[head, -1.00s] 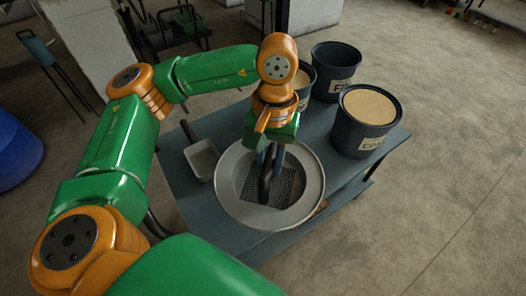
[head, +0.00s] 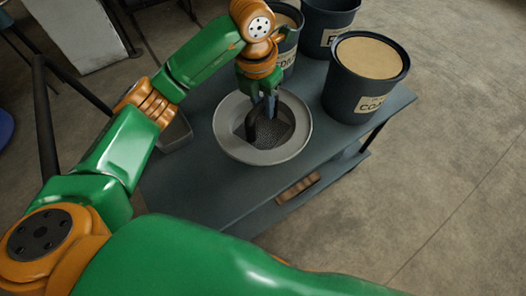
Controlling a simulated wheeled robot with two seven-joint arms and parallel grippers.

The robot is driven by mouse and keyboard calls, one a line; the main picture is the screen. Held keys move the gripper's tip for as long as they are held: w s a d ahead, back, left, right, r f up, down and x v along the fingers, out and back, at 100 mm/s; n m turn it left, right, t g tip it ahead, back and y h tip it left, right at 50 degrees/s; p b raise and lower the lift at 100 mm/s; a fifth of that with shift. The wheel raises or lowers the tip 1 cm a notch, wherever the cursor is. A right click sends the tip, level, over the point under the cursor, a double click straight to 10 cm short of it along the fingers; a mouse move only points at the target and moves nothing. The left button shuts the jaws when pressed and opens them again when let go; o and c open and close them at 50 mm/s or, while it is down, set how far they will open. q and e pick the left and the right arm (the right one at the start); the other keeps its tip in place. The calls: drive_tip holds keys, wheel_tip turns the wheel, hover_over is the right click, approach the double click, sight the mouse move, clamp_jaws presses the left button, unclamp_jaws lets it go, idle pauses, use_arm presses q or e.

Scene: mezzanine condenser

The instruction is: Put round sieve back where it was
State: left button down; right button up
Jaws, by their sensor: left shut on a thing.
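The round sieve (head: 229,137) is a wide grey ring with a sloping wall, a dark mesh at its bottom and a dark curved handle (head: 252,122) in its middle. It is over the blue-grey table (head: 215,200), left of the front bucket. I cannot tell whether it touches the tabletop. My left gripper (head: 266,110) points down into the ring from behind and is shut on the sieve at the handle. The fingers hide part of the handle and mesh. My right gripper is out of view.
A bucket of tan grain labelled COARSE (head: 372,57) stands right of the sieve. Two more buckets (head: 288,50) (head: 326,25) stand behind. A grey scoop (head: 177,133) lies left, partly behind my arm. A wooden-handled item (head: 298,187) is on the lower shelf. The table's front is clear.

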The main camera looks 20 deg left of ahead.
sight(263, 133)
use_arm(q)
drive_tip(key=shift+n, duration=0.3)
wheel_tip(263, 133, down, 10)
drive_tip(key=shift+f, duration=0.2)
drive_tip(key=c, duration=0.7)
unclamp_jaws()
drive_tip(key=shift+o, duration=0.2)
drive_tip(key=shift+r, duration=0.6)
drive_tip(key=r, duration=0.3)
drive_tip(key=s+r, duration=0.1)
drive_tip(key=r, duration=0.7)
drive_tip(key=shift+s+a+r, duration=0.1)
drive_tip(key=shift+s+a, duration=0.1)
drive_tip(key=shift+s, duration=0.05)
